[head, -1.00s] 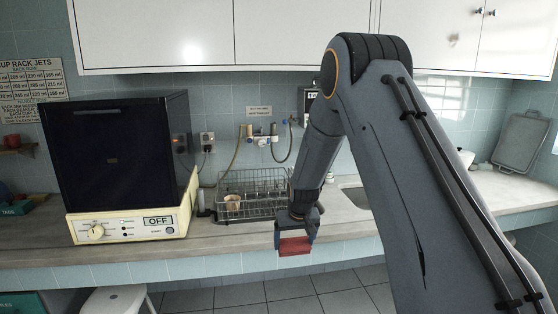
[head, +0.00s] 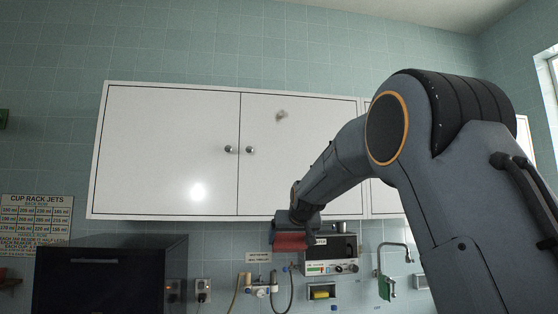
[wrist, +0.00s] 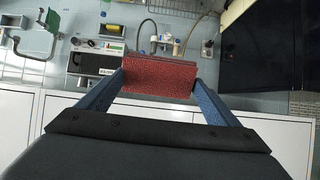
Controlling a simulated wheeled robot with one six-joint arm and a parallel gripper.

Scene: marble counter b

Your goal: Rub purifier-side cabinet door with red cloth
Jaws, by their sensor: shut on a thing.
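My gripper (head: 291,236) is shut on a red cloth (head: 290,242), a folded, block-like pad. In the wrist view the cloth (wrist: 158,76) spans between the two blue fingers. In the head view it appears just below the lower edge of the white wall cabinet; whether it touches anything cannot be told. The cabinet's right door (head: 300,160), on the side of a wall-mounted device (head: 330,262) that may be the purifier, has a greyish-brown smudge (head: 281,115) high up. The left door (head: 165,150) shows only a bright glare. Both doors are shut, with round knobs near their meeting edge.
My arm covers most of a second cabinet at the right. A dark box-shaped machine (head: 110,275) stands at lower left. The space before the left door looks clear.

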